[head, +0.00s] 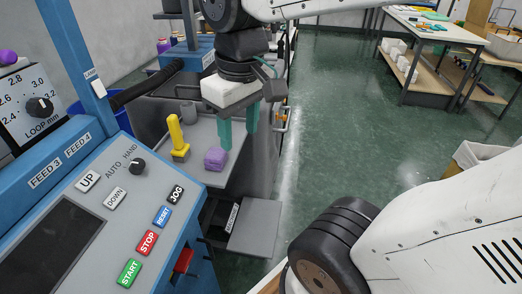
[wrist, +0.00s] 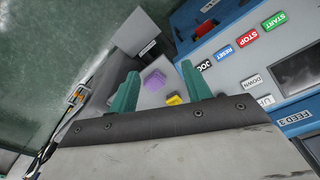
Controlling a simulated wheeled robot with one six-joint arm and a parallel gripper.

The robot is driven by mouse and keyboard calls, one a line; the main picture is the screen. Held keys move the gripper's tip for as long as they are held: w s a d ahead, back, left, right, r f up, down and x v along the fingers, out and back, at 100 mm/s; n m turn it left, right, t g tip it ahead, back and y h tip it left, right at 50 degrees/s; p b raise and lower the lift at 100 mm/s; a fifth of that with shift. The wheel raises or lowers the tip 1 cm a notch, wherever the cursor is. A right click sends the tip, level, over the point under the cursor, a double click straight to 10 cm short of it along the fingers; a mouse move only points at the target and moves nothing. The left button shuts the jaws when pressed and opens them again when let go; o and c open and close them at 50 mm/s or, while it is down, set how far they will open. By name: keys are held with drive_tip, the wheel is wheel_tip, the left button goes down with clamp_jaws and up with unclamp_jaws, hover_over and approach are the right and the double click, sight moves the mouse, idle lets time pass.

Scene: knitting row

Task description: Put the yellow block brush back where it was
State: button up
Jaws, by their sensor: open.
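The yellow block brush (head: 176,137) stands upright on a grey shelf (head: 203,134) of the machine, its handle pointing up from a block base. In the wrist view only a small yellow part of it (wrist: 174,100) shows near the right finger; the rest is hidden by my gripper. My gripper (head: 238,138) has two teal fingers, spread apart with nothing between them. It hangs over the shelf's right side, to the right of the brush and apart from it. In the wrist view the gripper (wrist: 160,70) points down towards the shelf and a purple block.
The purple block (head: 215,159) sits on the shelf beside my left fingertip. The blue control panel (head: 120,185) rises at the left front. Green floor (head: 335,100) lies open at the right.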

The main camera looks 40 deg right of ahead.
drive_tip(key=s+f+m, duration=0.1)
drive_tip(key=s+f, duration=0.1)
drive_tip(key=s, duration=0.3)
drive_tip(key=shift+s+d+f+m, duration=0.15)
drive_tip(key=shift+s+f+m, duration=0.1)
drive_tip(key=shift+f+m, duration=0.1)
